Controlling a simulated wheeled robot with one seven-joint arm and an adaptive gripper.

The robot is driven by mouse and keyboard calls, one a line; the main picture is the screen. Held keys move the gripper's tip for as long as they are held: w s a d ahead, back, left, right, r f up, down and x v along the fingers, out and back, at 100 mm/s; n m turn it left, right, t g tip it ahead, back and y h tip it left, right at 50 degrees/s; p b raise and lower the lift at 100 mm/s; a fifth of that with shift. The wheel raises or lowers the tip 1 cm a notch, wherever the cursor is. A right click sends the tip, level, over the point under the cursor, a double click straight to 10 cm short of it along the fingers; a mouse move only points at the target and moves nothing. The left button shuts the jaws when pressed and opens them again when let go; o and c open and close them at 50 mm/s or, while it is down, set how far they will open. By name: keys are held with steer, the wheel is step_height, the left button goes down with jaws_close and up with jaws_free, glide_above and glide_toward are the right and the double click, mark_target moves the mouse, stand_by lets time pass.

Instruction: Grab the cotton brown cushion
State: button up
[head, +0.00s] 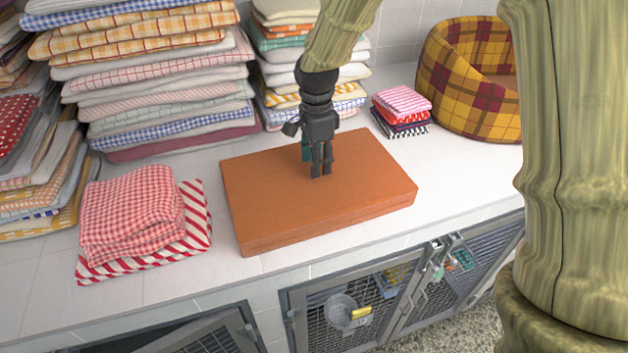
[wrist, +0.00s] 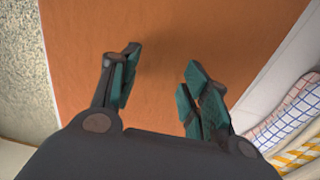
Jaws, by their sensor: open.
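The brown cushion (head: 265,205) is a flat, rectangular orange-brown block lying on the white tiled counter, in the middle of the head view. In the wrist view the brown cushion (wrist: 200,35) fills most of the picture below the fingers. My gripper (head: 321,172) is dark, points down and is over the middle to right part of the cushion. In the wrist view my gripper (wrist: 155,85) has its two teal-padded fingers apart, with only the cushion's brown surface seen between them. I cannot tell whether the fingertips touch the cushion.
Folded red checked towels (head: 130,215) lie left of the cushion. Tall towel stacks (head: 165,85) stand behind it. A small cloth pile (head: 402,108) and a plaid pet bed (head: 465,85) are at the back right. Mesh kennel doors (head: 365,310) are below the counter's front edge.

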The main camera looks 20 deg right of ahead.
mark_target(315, 183)
steer(key=shift+s+p, duration=0.3)
steer(key=shift+s, duration=0.15)
steer(key=shift+s+a+f+p, duration=0.15)
steer(key=shift+f+p, duration=0.15)
steer(key=f, duration=0.1)
steer(key=f+p, duration=0.1)
steer(key=f, duration=0.1)
steer(key=shift+w+a, duration=0.1)
steer(key=shift+w, duration=0.25)
steer(key=shift+s+f+p, duration=0.2)
steer(key=shift+f+p, duration=0.15)
steer(key=shift+f, duration=0.25)
steer(key=shift+w, duration=0.1)
jaws_close()
